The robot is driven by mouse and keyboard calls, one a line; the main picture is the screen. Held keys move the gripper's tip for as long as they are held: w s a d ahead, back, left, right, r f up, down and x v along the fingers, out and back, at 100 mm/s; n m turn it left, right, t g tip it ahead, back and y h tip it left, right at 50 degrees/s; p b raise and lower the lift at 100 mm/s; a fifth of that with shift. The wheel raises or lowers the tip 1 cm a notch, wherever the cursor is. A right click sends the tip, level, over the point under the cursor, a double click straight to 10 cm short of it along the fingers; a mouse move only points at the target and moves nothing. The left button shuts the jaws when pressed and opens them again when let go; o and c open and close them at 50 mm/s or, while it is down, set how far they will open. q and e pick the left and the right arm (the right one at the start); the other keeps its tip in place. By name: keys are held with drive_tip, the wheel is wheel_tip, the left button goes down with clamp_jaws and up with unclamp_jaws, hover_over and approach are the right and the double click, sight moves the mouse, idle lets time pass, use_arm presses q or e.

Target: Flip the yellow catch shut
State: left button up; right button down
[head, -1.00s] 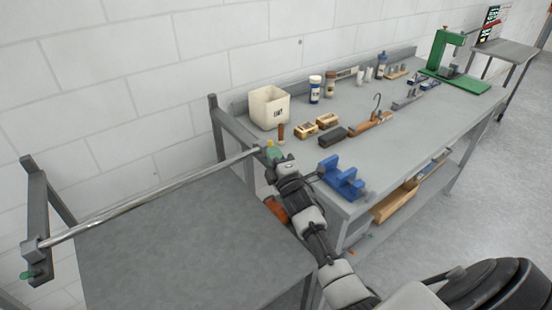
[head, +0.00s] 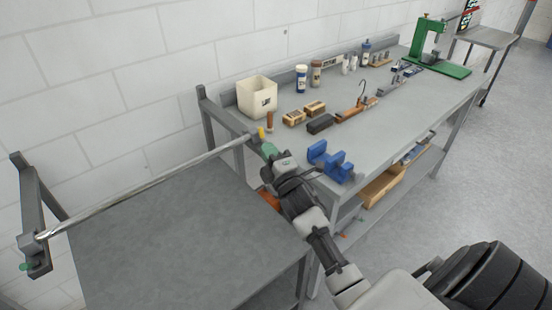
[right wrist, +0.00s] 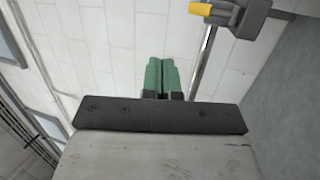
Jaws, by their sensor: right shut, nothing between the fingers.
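The yellow catch (head: 262,133) stands up at the right end of a long metal bar (head: 150,188), on a grey bracket. In the right wrist view the catch (right wrist: 203,8) shows at the top edge, sticking out to the left from its grey bracket (right wrist: 245,12). My right gripper (head: 268,149) has green fingertips and is just below and right of the catch in the head view. In the right wrist view its fingertips (right wrist: 163,75) are together, empty, and left of the bar. I cannot tell whether they touch the bracket. My left gripper is not in view.
A grey table (head: 160,250) lies below the bar. Right of it, a workbench (head: 385,125) holds a white bin (head: 257,97), a blue fixture (head: 329,160), wooden blocks, bottles and a green press (head: 425,45). A brick wall runs behind.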

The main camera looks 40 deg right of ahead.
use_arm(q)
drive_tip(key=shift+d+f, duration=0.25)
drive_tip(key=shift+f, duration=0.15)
use_arm(e)
drive_tip(key=shift+s+a+r, duration=0.2)
drive_tip(key=shift+s+r, duration=0.15)
drive_tip(key=shift+s, duration=0.45)
drive_tip(key=shift+s+a+r, duration=0.15)
drive_tip(key=shift+s+r, duration=0.15)
drive_tip(key=shift+s, duration=0.55)
drive_tip(key=shift+s+a+r, duration=0.2)
drive_tip(key=shift+s+r, duration=0.15)
drive_tip(key=shift+s, duration=0.45)
